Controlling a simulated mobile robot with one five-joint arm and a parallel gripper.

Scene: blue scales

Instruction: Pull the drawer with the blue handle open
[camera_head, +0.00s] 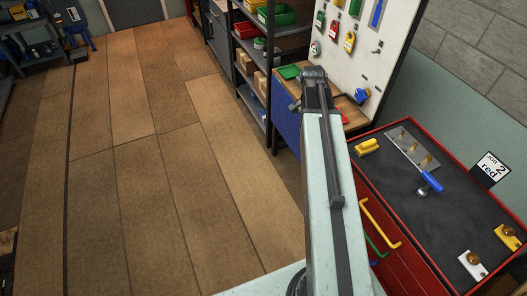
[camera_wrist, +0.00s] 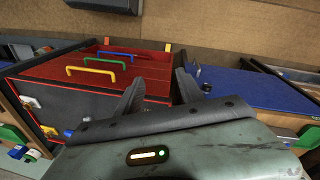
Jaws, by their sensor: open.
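The red cabinet (camera_head: 400,262) stands at the right in the head view, with bar handles on its drawer fronts. The blue handle (camera_head: 376,262) is the low one there, below the green and yellow handles and partly cut off by my arm. In the wrist view the blue handle (camera_wrist: 116,54) lies beyond the yellow handle (camera_wrist: 94,70) and green handle (camera_wrist: 104,62) on the red drawer fronts. The drawers look closed. My gripper (camera_wrist: 160,90) is open and empty, its fingers apart from the handles, which are up and left of it. In the head view the gripper is hidden.
On the cabinet's dark top (camera_head: 440,215) lie a blue-handled tool (camera_head: 430,183), a metal plate (camera_head: 408,147) and yellow pieces. A workbench with a blue side (camera_head: 286,120) and shelves (camera_head: 262,60) stand beyond. The wooden floor (camera_head: 160,180) at left is clear.

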